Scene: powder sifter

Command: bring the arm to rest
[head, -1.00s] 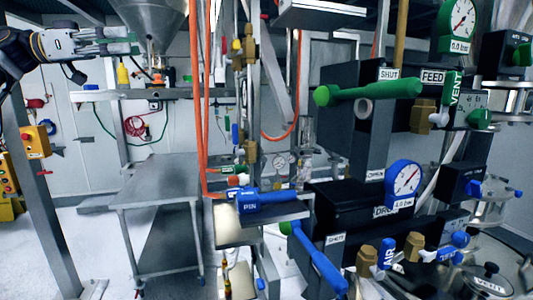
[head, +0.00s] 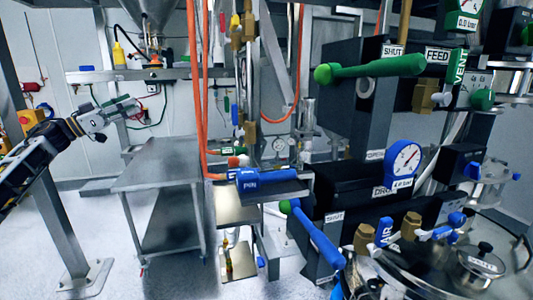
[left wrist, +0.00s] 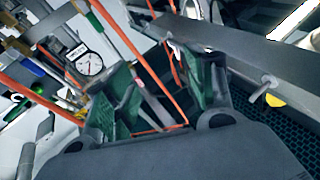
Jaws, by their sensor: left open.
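My left gripper (head: 122,108) is at the left of the head view, in the air left of the steel table and below the wall shelf. Its fingers are apart and nothing is between them. In the left wrist view its two dark green finger pads (left wrist: 155,92) stand apart, with only background between them. It touches nothing that I can see. My right gripper is not in view.
A steel table (head: 165,172) with a clear top stands right of the gripper. A black valve panel (head: 360,125) with green and blue handles fills the right. A steel post (head: 62,225) stands near my left arm. Floor between post and table is clear.

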